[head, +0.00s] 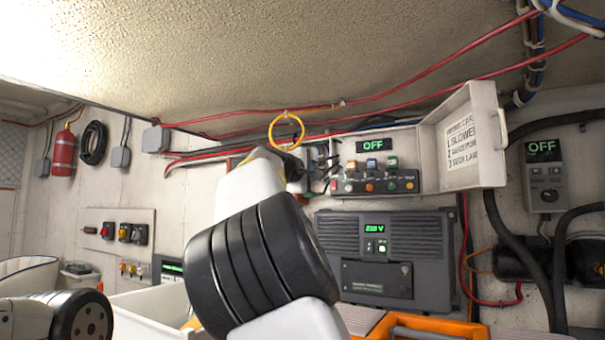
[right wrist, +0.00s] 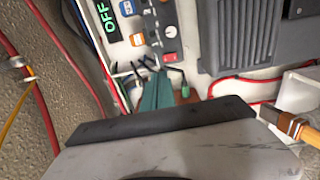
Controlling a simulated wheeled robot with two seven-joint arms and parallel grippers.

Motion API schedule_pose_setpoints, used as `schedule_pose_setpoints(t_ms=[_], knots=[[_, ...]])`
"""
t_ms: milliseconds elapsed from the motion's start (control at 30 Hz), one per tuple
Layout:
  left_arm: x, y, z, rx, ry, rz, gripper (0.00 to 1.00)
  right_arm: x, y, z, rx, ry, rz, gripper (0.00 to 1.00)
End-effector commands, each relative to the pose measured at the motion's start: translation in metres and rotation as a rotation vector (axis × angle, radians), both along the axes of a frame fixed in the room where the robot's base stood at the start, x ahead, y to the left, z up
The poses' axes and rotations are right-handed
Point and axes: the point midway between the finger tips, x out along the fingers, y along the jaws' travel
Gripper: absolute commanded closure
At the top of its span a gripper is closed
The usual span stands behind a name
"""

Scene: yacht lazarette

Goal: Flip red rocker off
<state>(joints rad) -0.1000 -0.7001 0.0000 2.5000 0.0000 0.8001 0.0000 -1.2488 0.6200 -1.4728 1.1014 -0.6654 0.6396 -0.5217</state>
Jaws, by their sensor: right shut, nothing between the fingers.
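A grey switch panel (head: 376,182) is on the back wall under a green-lit OFF display (head: 373,145). A small red control (head: 336,186), which looks like the red rocker, is at its lower left corner. It also shows in the right wrist view (right wrist: 169,57), just beyond the fingertips. My right gripper (head: 307,176) is left of the panel, partly hidden behind my own wrist. Its teal fingers (right wrist: 157,92) are shut and empty, pointing towards the red control. I cannot tell whether they touch it. My left gripper is out of view.
An open lid with printed text (head: 466,140) stands out at the panel's right. A dark grey unit (head: 385,255) with a green readout is below. A yellow ring (head: 286,130) and red cables (head: 440,70) are close above my right wrist.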

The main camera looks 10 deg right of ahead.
Motion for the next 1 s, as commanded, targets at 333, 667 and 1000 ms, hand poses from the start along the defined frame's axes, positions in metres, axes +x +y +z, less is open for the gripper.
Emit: schedule_pose_setpoints(t_ms=[333,667,1000], knots=[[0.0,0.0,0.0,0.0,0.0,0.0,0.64,-0.033,0.023,0.001,0.001,0.001,0.002,1.0],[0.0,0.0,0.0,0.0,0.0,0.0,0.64,-0.035,0.024,0.002,0.0,0.0,0.0,1.0],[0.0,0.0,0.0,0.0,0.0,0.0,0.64,-0.035,0.024,0.002,0.0,0.0,0.001,1.0]])
